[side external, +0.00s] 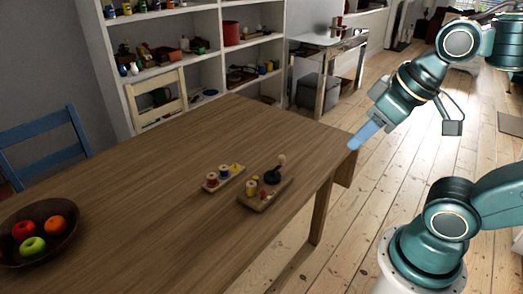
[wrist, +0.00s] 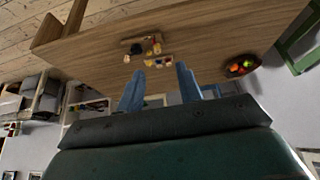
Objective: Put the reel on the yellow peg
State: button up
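Two small wooden boards lie on the table. The left board (side external: 224,181) carries reel-like pieces in tan and red (side external: 212,179) and a small yellow part (side external: 235,167), possibly the yellow peg. The right board (side external: 267,192) carries a black piece (side external: 272,176), a yellowish piece (side external: 251,187), a small red part and a pale round-topped part (side external: 282,160). Which piece is the reel is too small to tell. In the wrist view the boards (wrist: 158,62) show beyond my fingertips. My gripper (side external: 355,145) is off the table's right end, above it; its blue fingers (wrist: 157,82) are apart and empty.
The wooden table (side external: 150,200) is mostly clear. A dark bowl (side external: 68,230) of fruit stands at its left. A blue chair (side external: 45,150) and a cream chair (side external: 155,100) are behind it. Shelves (side external: 200,58) line the back wall.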

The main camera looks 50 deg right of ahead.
dwell(0.3)
jog(key=m+g, duration=0.6)
jog(key=m, duration=1.2)
send_over(252, 188)
jog(key=w+d, duration=0.1)
notch_tip(252, 188, down, 19)
jog(key=shift+w+d+f, duration=0.1)
jog(key=shift+f, duration=2.05)
jog(key=shift+w+d+f, duration=0.1)
jog(key=shift+f, duration=2)
jog(key=shift+s+f, duration=0.1)
